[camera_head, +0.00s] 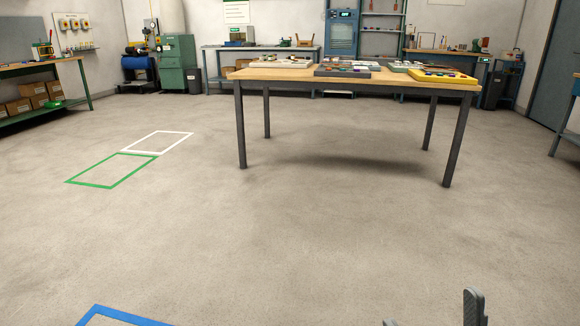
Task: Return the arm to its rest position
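Part of my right gripper (432,307) shows at the bottom edge, right of centre. One grey finger (474,308) stands up there. A small grey tip (389,323) shows to its left, with bare floor between the two, so the gripper looks open. Nothing is seen between them. The rest of the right arm is below the picture. My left arm and gripper are not in view.
A wooden-topped table (260,74) with trays and a yellow tray (443,76) stands ahead, well beyond the gripper. Blue (118,314), green (110,171) and white (157,142) floor outlines lie left. Benches and machines line the walls. The near floor is clear.

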